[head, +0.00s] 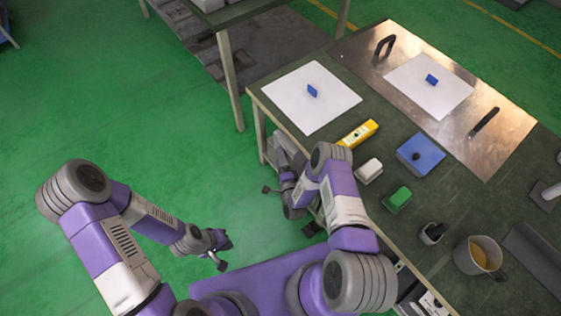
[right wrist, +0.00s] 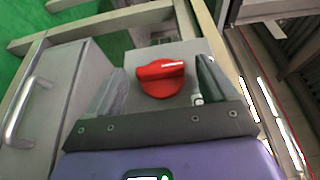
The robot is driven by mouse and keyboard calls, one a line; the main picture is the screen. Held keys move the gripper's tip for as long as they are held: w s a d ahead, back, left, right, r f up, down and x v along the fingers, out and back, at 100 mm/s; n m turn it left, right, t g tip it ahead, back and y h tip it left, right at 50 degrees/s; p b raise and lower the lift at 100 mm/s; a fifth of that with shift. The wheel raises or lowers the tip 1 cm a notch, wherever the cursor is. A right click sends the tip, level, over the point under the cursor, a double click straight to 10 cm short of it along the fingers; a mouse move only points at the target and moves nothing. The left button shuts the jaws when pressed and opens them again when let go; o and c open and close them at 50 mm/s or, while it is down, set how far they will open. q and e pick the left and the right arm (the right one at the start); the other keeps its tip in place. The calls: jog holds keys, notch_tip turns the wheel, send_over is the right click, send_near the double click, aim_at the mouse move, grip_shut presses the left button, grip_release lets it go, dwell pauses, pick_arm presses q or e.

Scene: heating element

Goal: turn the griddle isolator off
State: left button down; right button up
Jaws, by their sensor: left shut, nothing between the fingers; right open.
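The isolator's red rotary knob (right wrist: 165,88) sits on a grey box (right wrist: 190,50) in the right wrist view. Its raised grip lies nearly level across that picture, with a white mark toward the right end. My right gripper (right wrist: 161,68) is open, with one finger on each side of the knob; I cannot tell whether they touch it. In the head view the knob is hidden; my right arm (head: 345,205) reaches down at the bench's near edge. My left gripper (head: 221,255) is shut and empty over the green floor, away from the bench.
A grey cabinet (right wrist: 50,105) with a bar handle is left of the knob in the right wrist view. The bench (head: 335,127) carries white sheets, a yellow tool (head: 358,133), a blue box (head: 420,154), a green block (head: 397,199) and a jug (head: 478,256). Floor at left is clear.

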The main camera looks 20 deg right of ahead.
jog(key=c, duration=1.1)
jog(key=shift+o, duration=0.2)
